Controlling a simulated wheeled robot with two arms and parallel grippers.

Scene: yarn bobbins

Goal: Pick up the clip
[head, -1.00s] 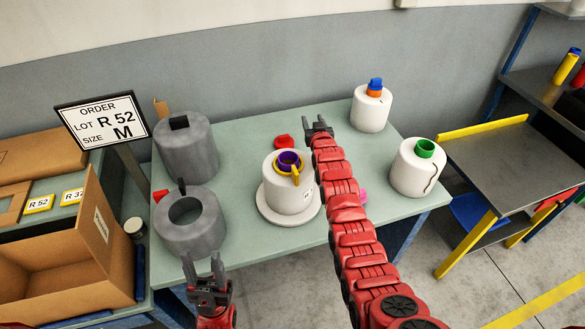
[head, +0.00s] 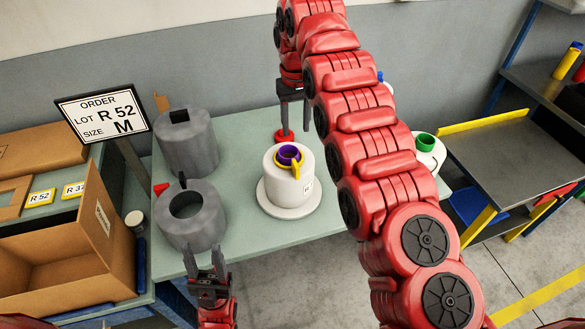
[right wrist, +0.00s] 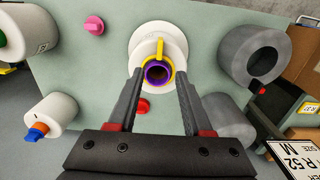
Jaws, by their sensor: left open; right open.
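My right gripper (head: 293,120) points down, open and empty, over the table behind the white bobbin (head: 289,188). A small red piece (head: 284,138) lies on the table by its fingertips; it also shows between the fingers in the right wrist view (right wrist: 143,105). Around the bobbin's purple core (head: 288,153) sits a yellow ring with a tab (head: 296,170); it is also in the right wrist view (right wrist: 160,47). I cannot tell for certain which piece is the clip. My left gripper (head: 203,258) is open and empty at the table's front edge, below a grey bobbin (head: 192,230).
Another grey bobbin (head: 187,145) stands behind. In the right wrist view, a pink knob (right wrist: 94,25) and a bobbin with blue and orange caps (right wrist: 52,113) stand apart. A green-topped bobbin (head: 430,155) is partly behind my right arm. An order sign (head: 102,117) stands left.

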